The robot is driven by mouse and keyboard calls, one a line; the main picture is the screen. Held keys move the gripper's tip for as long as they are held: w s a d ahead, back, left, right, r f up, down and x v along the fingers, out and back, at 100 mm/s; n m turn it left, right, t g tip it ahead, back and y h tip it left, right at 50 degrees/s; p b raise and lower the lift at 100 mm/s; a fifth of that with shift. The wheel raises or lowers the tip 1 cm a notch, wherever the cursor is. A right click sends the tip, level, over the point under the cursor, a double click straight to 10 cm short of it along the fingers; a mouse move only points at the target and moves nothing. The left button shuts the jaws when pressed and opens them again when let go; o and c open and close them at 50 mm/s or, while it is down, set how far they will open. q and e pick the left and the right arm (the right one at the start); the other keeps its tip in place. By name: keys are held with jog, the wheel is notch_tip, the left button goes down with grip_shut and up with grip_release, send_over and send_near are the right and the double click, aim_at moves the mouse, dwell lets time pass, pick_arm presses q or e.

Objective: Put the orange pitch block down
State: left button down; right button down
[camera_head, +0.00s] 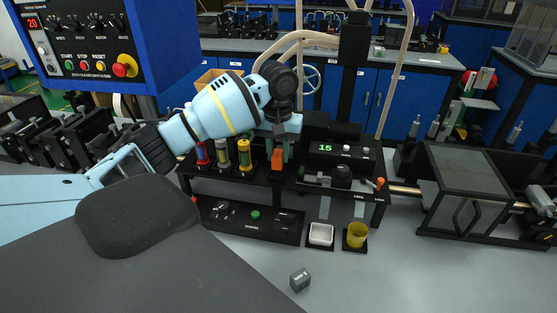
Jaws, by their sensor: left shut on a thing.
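The orange pitch block (277,160) is a small upright piece at the middle of the black bench fixture (255,180). My left gripper (282,142) reaches in from the upper left and points down, shut on the block's upper part. The block's lower end is close to the bench top; I cannot tell whether it touches. The gripper and arm hide what lies directly behind the block. My right gripper is not in view.
A white tray (321,234), a yellow cup (357,235) and a dark cube (300,280) are in front.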

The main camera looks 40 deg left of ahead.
aim_at(277, 152)
pick_arm(q)
jog(key=shift+w+a, duration=0.25)
jog(key=shift+a, duration=0.05)
jog(key=shift+a+f, duration=0.1)
jog(key=shift+f, duration=1.55)
jog(key=shift+f, duration=0.15)
jog(key=c, duration=1.2)
grip_release()
jog(key=shift+o, duration=0.2)
notch_tip(277, 152, up, 12)
jog(key=shift+r, duration=0.1)
jog(key=shift+s, duration=0.1)
